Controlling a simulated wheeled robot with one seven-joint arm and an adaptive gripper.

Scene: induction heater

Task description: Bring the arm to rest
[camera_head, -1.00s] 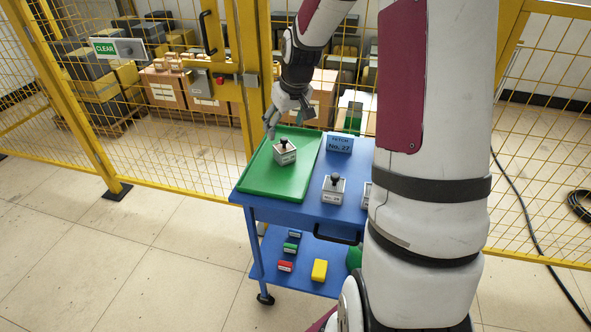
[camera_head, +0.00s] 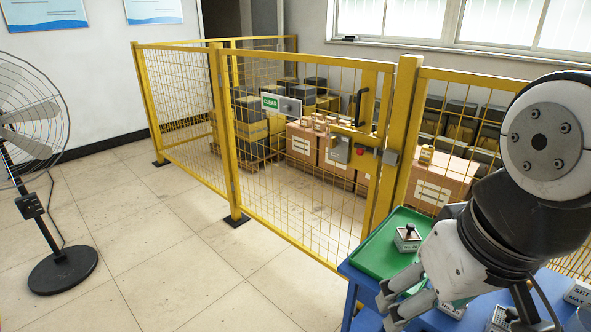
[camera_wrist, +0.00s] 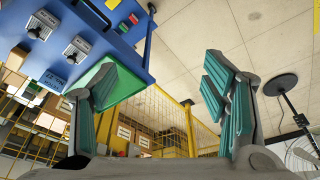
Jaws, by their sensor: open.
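My gripper (camera_head: 399,297) is open and empty in the head view, in front of the blue cart (camera_head: 362,318) and its green tray (camera_head: 380,262). In the wrist view my gripper (camera_wrist: 160,100) shows two spread fingers with teal pads and nothing between them. My arm is folded at the right of the head view and hides much of the cart. A grey block with a black knob (camera_head: 407,238) sits in the green tray. The tray (camera_wrist: 125,87) and cart (camera_wrist: 100,35) also show tilted in the wrist view.
A yellow mesh fence (camera_head: 290,190) with a green CLEAR sign (camera_head: 271,101) stands behind the cart. Boxes (camera_head: 303,143) are stacked behind it. A standing fan (camera_head: 62,269) is at the left. The floor between fan and fence is clear.

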